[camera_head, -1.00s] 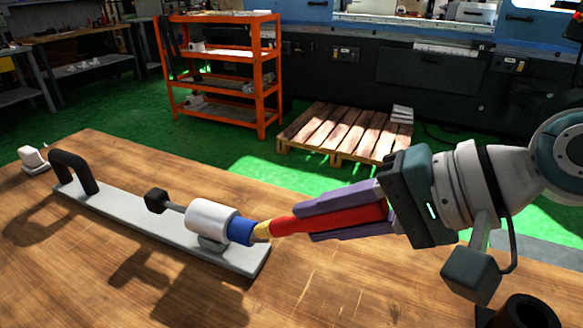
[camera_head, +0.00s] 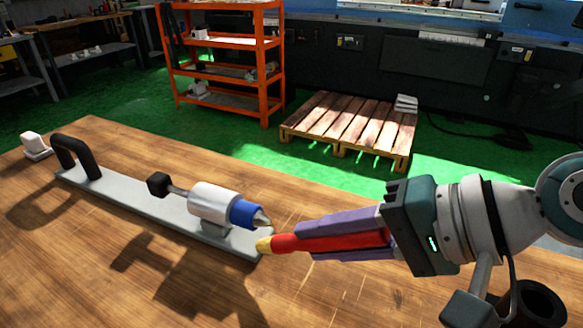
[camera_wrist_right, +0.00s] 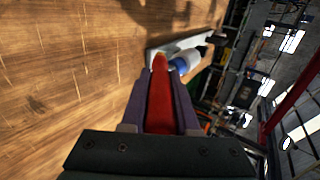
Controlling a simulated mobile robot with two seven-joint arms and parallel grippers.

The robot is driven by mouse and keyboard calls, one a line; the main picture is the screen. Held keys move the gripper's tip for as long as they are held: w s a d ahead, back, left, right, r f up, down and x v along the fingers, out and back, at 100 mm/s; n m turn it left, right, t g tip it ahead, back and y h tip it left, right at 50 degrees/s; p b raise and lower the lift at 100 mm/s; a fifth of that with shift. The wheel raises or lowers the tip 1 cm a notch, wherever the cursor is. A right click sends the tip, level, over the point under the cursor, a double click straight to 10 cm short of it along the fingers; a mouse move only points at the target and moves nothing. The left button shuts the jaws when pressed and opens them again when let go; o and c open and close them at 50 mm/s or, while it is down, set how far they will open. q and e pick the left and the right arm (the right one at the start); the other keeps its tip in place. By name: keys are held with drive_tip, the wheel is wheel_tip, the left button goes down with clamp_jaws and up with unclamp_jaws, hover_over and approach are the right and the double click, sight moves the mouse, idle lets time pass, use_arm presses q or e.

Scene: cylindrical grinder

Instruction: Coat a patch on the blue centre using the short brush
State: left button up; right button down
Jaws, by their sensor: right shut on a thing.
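The short brush (camera_head: 285,243) has a red handle and a yellow tip. My right gripper (camera_head: 318,235), with purple fingers, is shut on its handle; the brush also shows between the fingers in the right wrist view (camera_wrist_right: 160,95). The blue centre (camera_head: 245,214) is a blue collar with a grey cone point, held in a white cylinder (camera_head: 213,203) on a long grey base plate (camera_head: 135,212). No coated patch can be made out. My left gripper is out of view.
A black arched handle (camera_head: 78,157) stands at the plate's far left end, and a black knob (camera_head: 158,184) sits behind the cylinder. A dark round holder (camera_head: 535,303) is at the lower right. The wooden table (camera_head: 200,290) is clear in front.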

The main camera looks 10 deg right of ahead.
drive_tip(key=shift+s+d, duration=0.45)
drive_tip(key=shift+d, duration=0.25)
drive_tip(key=shift+s+d, duration=0.5)
drive_tip(key=shift+d, duration=0.25)
drive_tip(key=shift+s+d, duration=0.45)
drive_tip(key=shift+d, duration=0.25)
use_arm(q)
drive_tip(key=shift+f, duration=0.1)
use_arm(e)
drive_tip(key=shift+s+d+f, duration=0.1)
drive_tip(key=shift+s+d, duration=0.35)
drive_tip(key=shift+d, duration=0.2)
drive_tip(key=shift+s+d, duration=0.4)
drive_tip(key=shift+d, duration=0.2)
drive_tip(key=shift+w, duration=0.1)
use_arm(q)
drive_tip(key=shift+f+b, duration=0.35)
drive_tip(key=shift+b, duration=0.1)
use_arm(e)
drive_tip(key=shift+w+a, duration=0.9)
drive_tip(key=shift+w, duration=0.3)
drive_tip(key=shift+w+a, duration=0.9)
drive_tip(key=shift+w, duration=0.25)
